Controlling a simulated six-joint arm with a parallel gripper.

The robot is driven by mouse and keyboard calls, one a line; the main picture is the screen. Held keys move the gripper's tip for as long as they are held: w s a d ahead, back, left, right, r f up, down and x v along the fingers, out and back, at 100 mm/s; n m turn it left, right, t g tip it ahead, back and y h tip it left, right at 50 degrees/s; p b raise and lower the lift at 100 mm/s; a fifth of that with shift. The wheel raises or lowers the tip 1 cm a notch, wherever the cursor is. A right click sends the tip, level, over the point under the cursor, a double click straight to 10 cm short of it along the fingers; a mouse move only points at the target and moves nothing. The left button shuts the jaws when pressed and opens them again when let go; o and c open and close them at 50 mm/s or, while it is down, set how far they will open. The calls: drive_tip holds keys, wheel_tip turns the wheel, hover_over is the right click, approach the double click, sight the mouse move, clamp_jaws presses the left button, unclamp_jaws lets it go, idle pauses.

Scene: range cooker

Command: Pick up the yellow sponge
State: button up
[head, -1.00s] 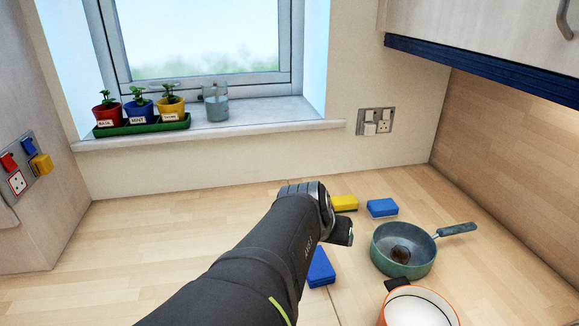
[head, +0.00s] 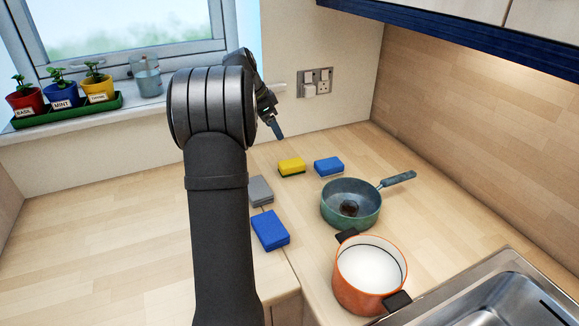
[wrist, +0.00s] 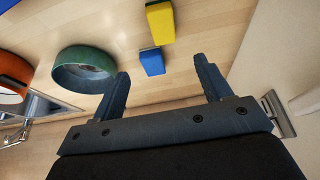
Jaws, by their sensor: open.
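The yellow sponge (head: 292,166), with a dark green underside, lies on the wooden worktop between a grey sponge and a blue sponge. It also shows at the top of the wrist view (wrist: 160,21), beyond my fingers. My gripper (head: 278,130) is raised above and behind the yellow sponge, near the wall; my arm hides part of it in the head view. In the wrist view my gripper (wrist: 162,80) has its two fingers wide apart with nothing between them touching. It is apart from the sponge.
A blue sponge (head: 329,166) lies right of the yellow one, with a green pan (head: 350,210) in front. A grey sponge (head: 261,191), another blue sponge (head: 270,230) and an orange pot (head: 362,292) are nearer. A sink (head: 500,300) is at lower right. Potted plants (head: 62,95) stand on the windowsill.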

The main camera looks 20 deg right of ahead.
sight(292, 162)
drive_tip(key=shift+m, duration=0.4)
drive_tip(key=x, duration=1.7)
drive_tip(key=shift+w+d+f, duration=0.1)
drive_tip(key=shift+w+f, duration=0.3)
drive_tip(key=shift+f, duration=0.05)
drive_tip(key=c, duration=1.1)
drive_tip(key=shift+o, duration=0.2)
drive_tip(key=shift+r, duration=0.15)
wheel_tip(292, 162, up, 4)
drive_tip(key=shift+r, duration=0.1)
drive_tip(key=s+d+r, duration=0.5)
drive_tip(key=s+r, duration=0.1)
drive_tip(key=s, duration=0.4)
drive_tip(key=shift+d+r, duration=0.3)
drive_tip(key=shift+d, duration=0.1)
drive_tip(key=shift+s, duration=0.1)
